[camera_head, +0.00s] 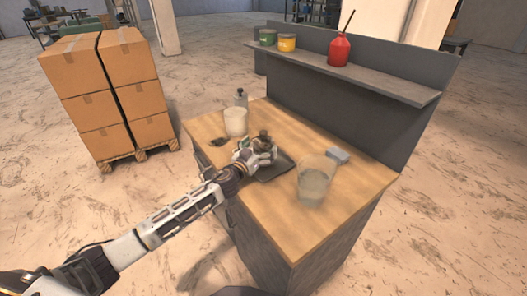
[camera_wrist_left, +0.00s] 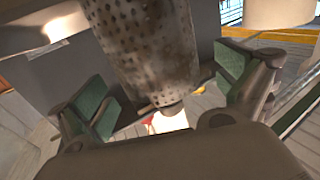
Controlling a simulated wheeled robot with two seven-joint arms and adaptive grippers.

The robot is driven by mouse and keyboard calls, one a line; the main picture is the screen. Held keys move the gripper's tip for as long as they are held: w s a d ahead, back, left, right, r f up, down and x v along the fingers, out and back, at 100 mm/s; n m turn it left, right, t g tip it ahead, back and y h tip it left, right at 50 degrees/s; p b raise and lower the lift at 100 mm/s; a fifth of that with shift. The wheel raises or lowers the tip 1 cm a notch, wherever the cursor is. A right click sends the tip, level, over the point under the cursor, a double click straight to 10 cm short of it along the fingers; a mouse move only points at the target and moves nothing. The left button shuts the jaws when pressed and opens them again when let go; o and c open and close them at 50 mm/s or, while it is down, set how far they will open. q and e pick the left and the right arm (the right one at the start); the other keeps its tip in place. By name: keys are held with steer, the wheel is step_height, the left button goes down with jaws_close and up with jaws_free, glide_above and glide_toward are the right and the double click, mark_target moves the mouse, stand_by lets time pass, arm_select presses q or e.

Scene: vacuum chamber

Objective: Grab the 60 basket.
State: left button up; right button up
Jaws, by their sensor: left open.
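A perforated, stained grey metal cylinder, seemingly the basket (camera_wrist_left: 150,50), fills the upper middle of the left wrist view. I cannot read a number on it. My left gripper (camera_wrist_left: 165,98) is open, with a green-padded finger on each side of the cylinder; contact cannot be told. In the head view my left gripper (camera_head: 258,153) is over the workbench, at the dark tray (camera_head: 275,170). A small dark object (camera_head: 264,137) shows just behind the fingers and is partly hidden by them. My right gripper is not in view.
On the wooden benchtop (camera_head: 262,208) stand a white container (camera_head: 235,122), a grey bottle (camera_head: 241,99), a clear beaker (camera_head: 315,180) and a grey block (camera_head: 338,156). A raised shelf (camera_head: 385,85) holds cans and a red bottle (camera_head: 339,50). Stacked boxes (camera_head: 105,85) stand left.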

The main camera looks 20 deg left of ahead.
mark_target(262, 140)
arm_select(q)
steer(key=shift+w+d, duration=0.1)
steer(key=shift+w, duration=0.55)
steer(key=shift+w+d, duration=0.1)
steer(key=shift+w, duration=0.4)
steer(key=shift+w+d, duration=0.1)
steer(key=shift+w, duration=0.1)
steer(key=c, duration=1.3)
steer(key=shift+r+p, duration=0.45)
steer(key=shift+r, duration=0.7)
step_height(262, 140, up, 6)
steer(key=shift+r+p, duration=0.15)
steer(key=shift+p, duration=0.45)
steer(key=shift+r, duration=0.75)
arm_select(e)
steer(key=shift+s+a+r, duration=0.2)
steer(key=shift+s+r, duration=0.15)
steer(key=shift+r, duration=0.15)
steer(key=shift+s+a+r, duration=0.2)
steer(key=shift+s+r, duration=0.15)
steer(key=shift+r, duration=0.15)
